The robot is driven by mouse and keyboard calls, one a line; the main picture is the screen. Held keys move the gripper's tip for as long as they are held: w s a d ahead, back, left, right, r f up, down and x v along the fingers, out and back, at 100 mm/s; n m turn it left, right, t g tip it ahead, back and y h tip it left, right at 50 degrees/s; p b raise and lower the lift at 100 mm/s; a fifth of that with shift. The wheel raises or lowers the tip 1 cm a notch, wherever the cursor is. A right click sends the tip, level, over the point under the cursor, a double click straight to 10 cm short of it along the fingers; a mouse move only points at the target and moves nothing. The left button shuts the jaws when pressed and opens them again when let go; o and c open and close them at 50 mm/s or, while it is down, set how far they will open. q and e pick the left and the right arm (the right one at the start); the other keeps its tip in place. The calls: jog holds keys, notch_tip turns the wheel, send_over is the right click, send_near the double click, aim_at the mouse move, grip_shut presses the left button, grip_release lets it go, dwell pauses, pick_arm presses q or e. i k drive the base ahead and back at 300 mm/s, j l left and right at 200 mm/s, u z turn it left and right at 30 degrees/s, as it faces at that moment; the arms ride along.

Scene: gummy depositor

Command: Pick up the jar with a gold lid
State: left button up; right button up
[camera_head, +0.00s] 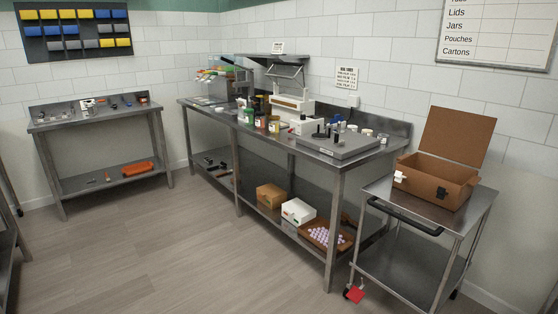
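A group of small jars stands on the long steel workbench (215,110), left of its middle. One jar (274,125) at the right of the group looks yellowish, and another jar (260,120) with dark and reddish tones stands beside it. A greenish jar (249,115) stands further left. They are too small for me to tell which has a gold lid. Neither of my grippers is in view, and nothing in view touches the jars.
A grey flat unit (342,146) and a white machine (292,107) stand on the bench. A cart (465,212) with an open brown box (437,180) stands at the right. A smaller table (95,118) stands at the back left. The floor (180,235) before the bench is clear.

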aim_at(274, 126)
jog(key=i+j, duration=0.1)
jog(key=i, duration=2.85)
jog(key=l+z, duration=0.05)
jog(key=l, duration=0.05)
